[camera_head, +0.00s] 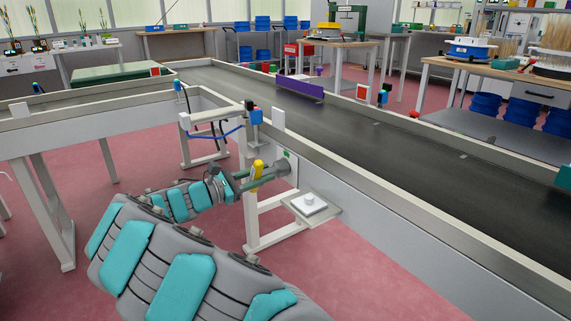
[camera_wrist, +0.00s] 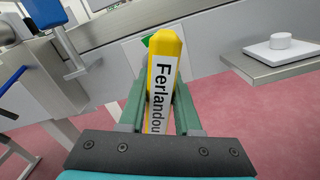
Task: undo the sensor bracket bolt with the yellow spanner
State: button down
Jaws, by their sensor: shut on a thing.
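The yellow spanner (camera_head: 257,167), with a white label reading "Ferlandou", is held in my gripper (camera_head: 262,179) beside the conveyor's near side. In the wrist view the spanner (camera_wrist: 166,50) stands between the two green fingers of my gripper (camera_wrist: 160,105), which are shut on it. Its far end reaches in front of a pale plate (camera_head: 290,168) with a green patch on the conveyor's side. A blue sensor (camera_head: 256,117) sits on a grey bracket above and left of my gripper. The bolt cannot be made out, and I cannot tell whether the spanner touches it.
A small shelf (camera_head: 311,208) with a white round-topped block juts out right of my gripper; it also shows in the wrist view (camera_wrist: 262,62). The conveyor (camera_head: 350,125) runs behind. A white leg frame (camera_head: 252,215) stands below. The pink floor in front is open.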

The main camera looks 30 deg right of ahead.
jog(key=shift+n+p, duration=0.5)
jog(key=shift+p, duration=0.55)
jog(key=shift+r+n+p, duration=0.15)
jog(key=shift+n+p, duration=0.35)
jog(key=shift+p, duration=1)
jog(key=shift+n+p, duration=0.7)
jog(key=shift+p, duration=0.75)
jog(key=shift+n, duration=1.2)
jog(key=shift+w+n, duration=0.1)
jog(key=shift+n, duration=1)
jog(key=shift+t, duration=0.3)
